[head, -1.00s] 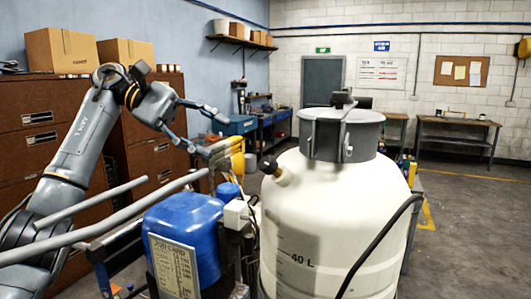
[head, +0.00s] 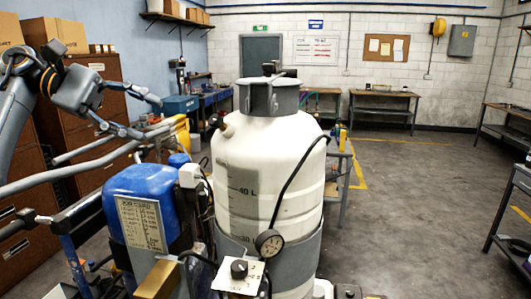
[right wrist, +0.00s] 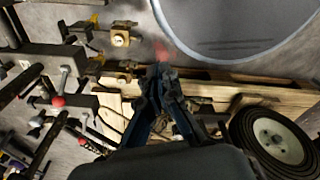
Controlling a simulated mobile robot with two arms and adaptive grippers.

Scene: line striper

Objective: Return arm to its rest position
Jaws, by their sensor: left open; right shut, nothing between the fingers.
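My left arm comes in at the left edge of the head view, raised and bent. Its gripper (head: 152,116) is open and empty, with its two fingers spread apart and pointing right. It is above the striper's grey handlebar and to the left of the white tank (head: 268,175). My right gripper (right wrist: 162,76) shows only in the right wrist view. Its dark blue fingers are together, with nothing between them. Below it lie wooden slats and metal parts of the machine. The right arm is not in the head view.
The striper carries a blue container (head: 148,208), a pressure gauge (head: 269,242) and a black hose. Levers with red knobs (right wrist: 58,101) and a wheel (right wrist: 277,140) lie around the right gripper. Brown cabinets (head: 98,125) stand behind the left arm. The floor at right is open.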

